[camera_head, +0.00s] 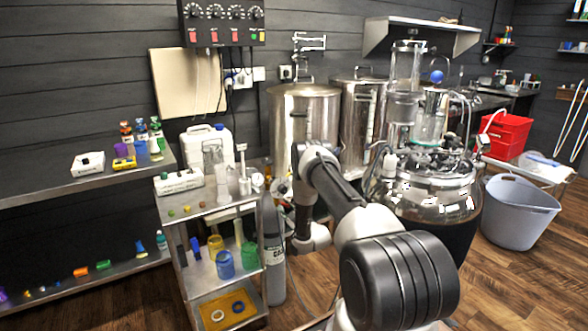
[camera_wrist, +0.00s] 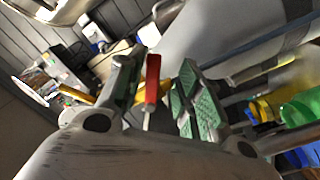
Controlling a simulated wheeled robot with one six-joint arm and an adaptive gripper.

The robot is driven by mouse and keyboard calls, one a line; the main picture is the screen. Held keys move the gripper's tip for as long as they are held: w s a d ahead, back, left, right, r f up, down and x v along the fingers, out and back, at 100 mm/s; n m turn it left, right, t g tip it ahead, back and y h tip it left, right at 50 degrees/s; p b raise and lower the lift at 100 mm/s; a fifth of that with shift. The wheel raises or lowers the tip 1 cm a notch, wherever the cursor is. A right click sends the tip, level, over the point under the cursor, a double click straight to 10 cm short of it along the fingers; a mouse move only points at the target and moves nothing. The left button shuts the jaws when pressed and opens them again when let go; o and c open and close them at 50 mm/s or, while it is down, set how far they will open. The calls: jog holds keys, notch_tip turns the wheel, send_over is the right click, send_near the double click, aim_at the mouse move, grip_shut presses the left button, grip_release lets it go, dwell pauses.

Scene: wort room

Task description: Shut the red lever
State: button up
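The red lever (camera_wrist: 152,78) shows in the wrist view as a short upright red handle on a thin pale stem. My gripper (camera_wrist: 155,92) is open, with a finger on each side of the lever in the picture; the right finger shows its green ribbed pad. There is visible space between the lever and the right pad; I cannot tell whether the left finger touches it. In the head view my arm reaches toward the steel vessel (camera_head: 288,105), and my gripper and the red lever cannot be made out there.
A grey gas cylinder (camera_head: 273,255) stands beside the steel rack (camera_head: 205,203), close to my arm. In the wrist view, yellow (camera_wrist: 262,110) and green (camera_wrist: 301,108) containers lie at the right. A glass vessel with dark liquid (camera_head: 455,235) stands right of my arm.

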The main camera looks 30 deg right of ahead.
jog(key=s+m, duration=0.5)
jog(key=s, duration=0.3)
jog(key=s+f+m+g, duration=0.2)
jog(key=s+f+g, duration=0.5)
jog(key=f, duration=0.4)
jog(key=a+r+m+g+h, duration=0.1)
jog(key=a+r, duration=0.1)
jog(key=r, duration=1.7)
jog(key=s+a+r+m+g+h, duration=0.1)
jog(key=a+r+g, duration=0.1)
jog(key=r, duration=1.7)
jog(key=shift+s+a+r+g, duration=0.15)
jog(key=shift+a+r+g, duration=0.2)
jog(key=shift+a, duration=0.3)
jog(key=shift+d, duration=0.1)
